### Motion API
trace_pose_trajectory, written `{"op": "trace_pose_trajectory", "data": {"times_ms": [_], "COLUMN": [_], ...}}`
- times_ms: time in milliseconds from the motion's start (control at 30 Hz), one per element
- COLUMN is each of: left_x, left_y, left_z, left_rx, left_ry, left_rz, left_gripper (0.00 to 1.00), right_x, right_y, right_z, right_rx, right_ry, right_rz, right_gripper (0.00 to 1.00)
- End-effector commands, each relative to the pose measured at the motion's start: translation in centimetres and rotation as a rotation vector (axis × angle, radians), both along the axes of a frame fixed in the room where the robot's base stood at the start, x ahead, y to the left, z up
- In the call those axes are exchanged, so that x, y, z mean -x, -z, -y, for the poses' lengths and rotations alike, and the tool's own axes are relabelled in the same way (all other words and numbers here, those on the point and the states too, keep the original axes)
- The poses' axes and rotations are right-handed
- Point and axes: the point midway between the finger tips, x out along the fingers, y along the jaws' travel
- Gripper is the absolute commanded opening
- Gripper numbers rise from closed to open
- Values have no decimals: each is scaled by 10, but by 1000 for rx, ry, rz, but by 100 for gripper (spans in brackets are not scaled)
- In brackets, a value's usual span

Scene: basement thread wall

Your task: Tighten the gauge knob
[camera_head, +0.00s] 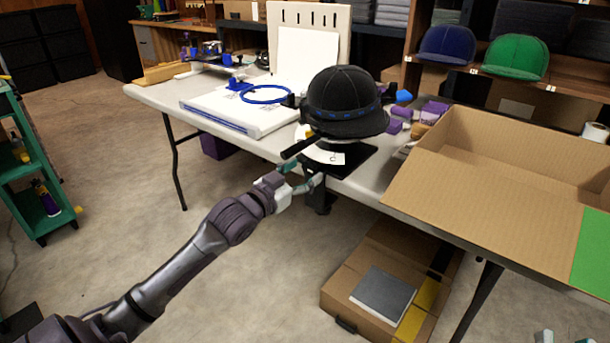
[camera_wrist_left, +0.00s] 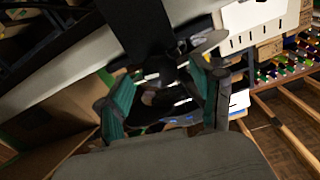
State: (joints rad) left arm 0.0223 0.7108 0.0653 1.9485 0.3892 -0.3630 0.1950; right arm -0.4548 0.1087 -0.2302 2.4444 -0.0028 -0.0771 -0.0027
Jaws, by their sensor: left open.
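A black cap (camera_head: 345,100) with a blue band sits on a stand at the front edge of the white table. Below it are a black plate (camera_head: 352,160), a white label with a dial-like mark (camera_head: 324,153) and a black bracket (camera_head: 320,200) under the edge. My left gripper (camera_head: 303,178), with green fingers, is open just in front of this bracket. In the left wrist view its fingers (camera_wrist_left: 160,80) stand on either side of a dark part below a black bar (camera_wrist_left: 138,25). I cannot clearly make out the gauge knob, or whether the fingers touch anything.
A large open cardboard box (camera_head: 500,160) takes up the table's right side. A blue hoop (camera_head: 266,94) lies on a white board to the left. Another carton (camera_head: 350,320) stands on the floor below. Pale pieces at the bottom right edge may be my right gripper.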

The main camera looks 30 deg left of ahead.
Motion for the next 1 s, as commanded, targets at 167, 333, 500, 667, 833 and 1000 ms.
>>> {"op": "trace_pose_trajectory", "data": {"times_ms": [167, 333, 500, 667, 833, 1000], "left_x": [-7, -8, -7, -7, -7, -7], "left_y": [0, 0, 0, 0, 0, -1], "left_z": [1, 1, 1, 1, 1, 1], "left_rx": [0, -1, -1, -1, -1, -17], "left_ry": [0, 0, 0, 0, 1, 1], "left_rz": [-1, -1, -1, 0, 0, 1], "left_gripper": [67, 67, 50, 23, 7, 7], "right_x": [2, 2, -3, -3, -4, -4], "right_y": [-7, -7, -4, -4, -4, 0], "right_z": [-1, -1, -1, 0, 0, 0], "right_rx": [-12, -12, -12, -12, -11, -1], "right_ry": [-2, -2, -3, -3, -2, -1], "right_rz": [41, 43, 36, 36, 36, -2], "right_gripper": [40, 40, 40, 40, 40, 40]}}
